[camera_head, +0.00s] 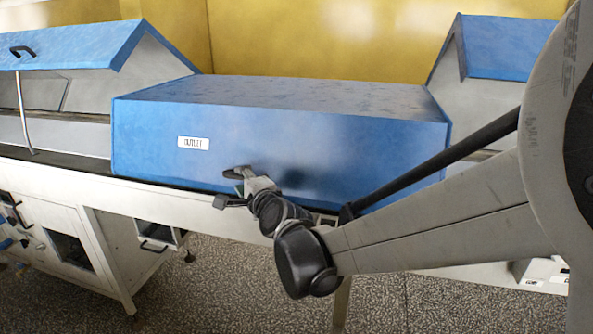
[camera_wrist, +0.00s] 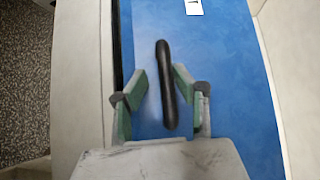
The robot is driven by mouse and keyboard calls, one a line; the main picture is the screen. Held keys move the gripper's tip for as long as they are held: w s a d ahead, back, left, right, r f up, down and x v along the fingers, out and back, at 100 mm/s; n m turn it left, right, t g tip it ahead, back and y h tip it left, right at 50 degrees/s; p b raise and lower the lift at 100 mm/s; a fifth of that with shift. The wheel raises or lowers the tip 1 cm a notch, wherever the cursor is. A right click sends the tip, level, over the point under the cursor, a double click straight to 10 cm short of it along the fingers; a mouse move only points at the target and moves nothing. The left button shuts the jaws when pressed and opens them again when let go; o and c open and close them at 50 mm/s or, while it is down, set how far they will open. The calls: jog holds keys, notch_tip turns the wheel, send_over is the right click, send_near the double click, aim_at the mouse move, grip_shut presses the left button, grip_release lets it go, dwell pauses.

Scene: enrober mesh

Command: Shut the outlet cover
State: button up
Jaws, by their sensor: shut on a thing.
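The outlet cover (camera_head: 330,150) is a long blue box-shaped hood with a white "OUTLET" label on its front face. Its front face hangs down, and its lower edge lies at or very close to the white machine bed; contact cannot be made out. My gripper (camera_head: 238,182) is at the lower middle of this face. In the wrist view, the cover's black bar handle (camera_wrist: 166,85) stands between the green-padded fingers of my gripper (camera_wrist: 158,76), which is shut on it. In the head view, my gripper and wrist hide the handle and part of the lower edge.
A blue-topped hood (camera_head: 60,45) with a black handle and a bent metal rod stands at left. Another blue hood (camera_head: 508,45) is at right, partly behind my arm. The white machine bed (camera_head: 190,208) runs below, with open floor (camera_head: 220,285) in front.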

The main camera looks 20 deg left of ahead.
jog(key=v, duration=1)
jog(key=shift+s+d, duration=0.25)
jog(key=shift+s, duration=0.05)
jog(key=shift+r, duration=0.15)
jog(key=s+d+n+g+h, duration=0.1)
jog(key=s+d+n+h, duration=0.15)
jog(key=d, duration=0.85)
jog(key=s+d+n+g+h, duration=0.1)
jog(key=d+n+h, duration=0.25)
jog(key=d, duration=0.85)
jog(key=s+d+f+n+g+h+p, duration=0.1)
jog(key=s+d+f+n+h, duration=0.1)
jog(key=s+d, duration=0.5)
jog(key=s+d+f+n+g+h, duration=0.1)
jog(key=s+d+f+n+h, duration=0.1)
jog(key=s+d, duration=0.5)
jog(key=d+f+h, duration=0.1)
jog(key=d, duration=0.5)
jog(key=shift+d+g+h+p, duration=0.35)
jog(key=shift+g+h, duration=0.05)
